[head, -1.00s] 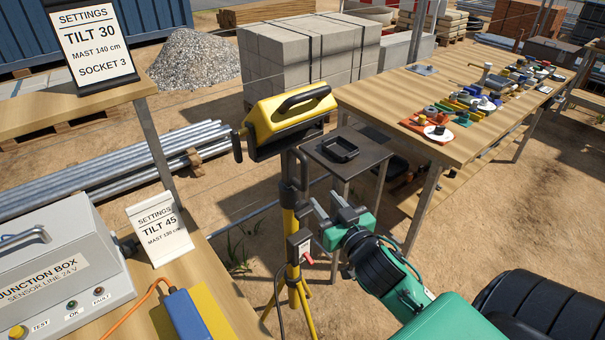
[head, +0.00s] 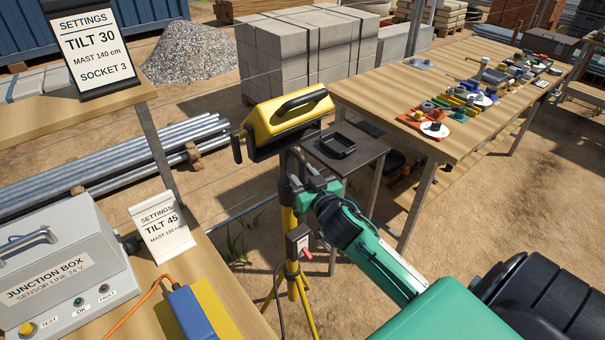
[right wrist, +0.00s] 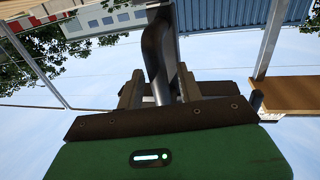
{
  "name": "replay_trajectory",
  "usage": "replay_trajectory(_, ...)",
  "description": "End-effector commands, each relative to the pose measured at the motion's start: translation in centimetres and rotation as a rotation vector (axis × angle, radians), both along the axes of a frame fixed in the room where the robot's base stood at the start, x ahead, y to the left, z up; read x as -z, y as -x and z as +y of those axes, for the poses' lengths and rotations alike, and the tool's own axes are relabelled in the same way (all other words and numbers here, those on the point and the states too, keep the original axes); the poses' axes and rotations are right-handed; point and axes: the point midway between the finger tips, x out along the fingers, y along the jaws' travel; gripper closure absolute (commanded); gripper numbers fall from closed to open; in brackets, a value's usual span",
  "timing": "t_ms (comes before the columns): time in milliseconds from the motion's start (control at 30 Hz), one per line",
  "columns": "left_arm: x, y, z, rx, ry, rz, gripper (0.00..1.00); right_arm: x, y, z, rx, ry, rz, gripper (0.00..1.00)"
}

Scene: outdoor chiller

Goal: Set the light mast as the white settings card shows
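The light mast has a yellow lamp head (head: 290,112) with a black handle, a small side handle (head: 237,148) at its left, and a yellow tripod pole (head: 291,262). A switch box (head: 298,240) with a red lever hangs on the pole. The white-framed settings card (head: 163,228) reads TILT 45; its mast height is too small to read surely. A black-framed card (head: 91,47) reads TILT 30, MAST 140 cm, SOCKET 3. My right gripper (head: 300,181) is at the mast below the lamp. In the right wrist view its open fingers stand either side of a dark curved bar (right wrist: 158,55).
A grey junction box (head: 60,265) and a blue box (head: 190,312) stand on the near left table. Behind the mast is a small dark table (head: 348,160) with a black tray (head: 337,144). A long wooden table (head: 400,85) with many parts stands at the right.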

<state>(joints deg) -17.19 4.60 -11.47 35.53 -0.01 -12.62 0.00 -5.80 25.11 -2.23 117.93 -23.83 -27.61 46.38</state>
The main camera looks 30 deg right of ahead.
Motion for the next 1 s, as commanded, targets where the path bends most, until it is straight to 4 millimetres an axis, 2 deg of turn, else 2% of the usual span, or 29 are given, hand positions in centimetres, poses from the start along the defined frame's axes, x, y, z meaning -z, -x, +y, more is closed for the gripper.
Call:
replay_trajectory(100,0.01,-0.01,-0.01,0.000,0.000,0.000,0.64,0.01,0.01,0.01,0.000,0.000,0.000,0.63)
replay_trajectory(300,0.01,-0.01,-0.01,0.000,0.000,0.000,0.64,0.01,0.03,0.01,0.000,0.000,0.000,1.00)
replay_trajectory(1000,0.01,-0.02,-0.02,0.000,0.000,0.000,0.64,0.01,0.04,0.02,0.000,0.000,0.000,1.00)
